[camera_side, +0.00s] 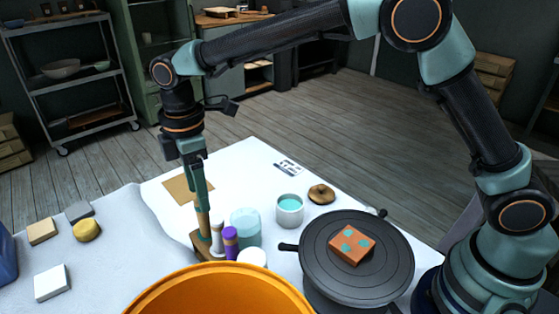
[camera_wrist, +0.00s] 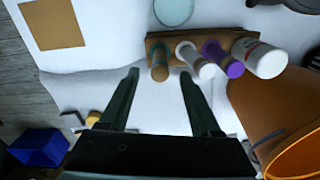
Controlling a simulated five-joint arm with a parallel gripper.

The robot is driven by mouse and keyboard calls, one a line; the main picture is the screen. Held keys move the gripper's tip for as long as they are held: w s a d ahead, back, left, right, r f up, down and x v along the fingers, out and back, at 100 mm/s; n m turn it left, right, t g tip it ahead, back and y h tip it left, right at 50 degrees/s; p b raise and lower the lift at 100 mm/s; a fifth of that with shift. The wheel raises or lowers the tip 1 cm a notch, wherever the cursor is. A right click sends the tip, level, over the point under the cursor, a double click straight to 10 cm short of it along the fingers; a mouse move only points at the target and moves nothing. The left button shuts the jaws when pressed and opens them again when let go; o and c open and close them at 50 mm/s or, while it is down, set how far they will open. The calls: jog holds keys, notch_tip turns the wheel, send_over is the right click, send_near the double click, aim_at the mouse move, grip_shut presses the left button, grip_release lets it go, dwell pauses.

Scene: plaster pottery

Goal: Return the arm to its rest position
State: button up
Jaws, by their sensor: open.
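My gripper (camera_side: 204,190) points down above the left part of the white table (camera_side: 60,215). Its two fingers are apart and hold nothing in the wrist view (camera_wrist: 159,78). A wooden rack (camera_wrist: 151,44) stands just beyond the fingertips there, holding several tubes. The tube with the teal body and brown top (camera_wrist: 160,62) lines up with the gap between the fingers. In the side view my gripper is close over the rack (camera_side: 198,246) and overlaps this tube, so the exact spacing cannot be told.
A brown block with teal spots (camera_side: 351,244) lies on a black wheel (camera_side: 318,262). A glass jar (camera_side: 245,229), a teal-filled cup (camera_side: 289,212) and a round brown piece (camera_side: 321,193) stand nearby. An orange bucket (camera_side: 220,285) fills the front. A yellow sponge (camera_side: 86,230) lies left.

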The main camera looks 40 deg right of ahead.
notch_tip(320, 180, up, 3)
jog(key=shift+r, duration=0.1)
jog(key=shift+d+r, duration=0.15)
jog(key=shift+r, duration=0.1)
jog(key=s+d+r+m+t, duration=0.1)
jog(key=d+r+m, duration=0.35)
jog(key=d, duration=0.35)
jog(key=s+d+m+t, duration=0.4)
jog(key=s+d+m, duration=0.7)
jog(key=d, duration=0.6)
jog(key=s, duration=0.2)
jog(key=shift+s+d+r+m+t, duration=0.2)
jog(key=shift+s+r+m+t, duration=0.1)
jog(key=shift+s+m, duration=0.05)
